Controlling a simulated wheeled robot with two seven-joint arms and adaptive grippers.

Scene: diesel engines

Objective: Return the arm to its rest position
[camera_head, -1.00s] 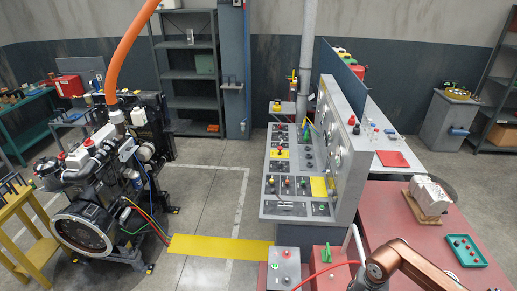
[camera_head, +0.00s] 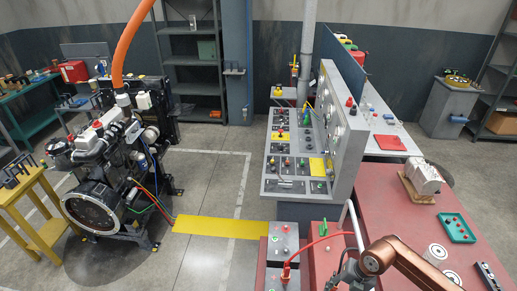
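A copper-coloured link of my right arm (camera_head: 412,265) comes in at the lower right, over the red bench. It ends in a dark joint (camera_head: 373,262) and dark parts (camera_head: 350,274) at the bottom edge. I cannot make out fingertips there, nor whether anything is held. My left arm and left gripper are not in view.
A grey control console (camera_head: 318,150) stands behind the arm. A red hose (camera_head: 322,240) and a pale bent bar (camera_head: 351,222) are close to the arm. The red bench (camera_head: 385,205) holds a metal block (camera_head: 424,178) and a green tray (camera_head: 456,228). An engine (camera_head: 105,180) stands left.

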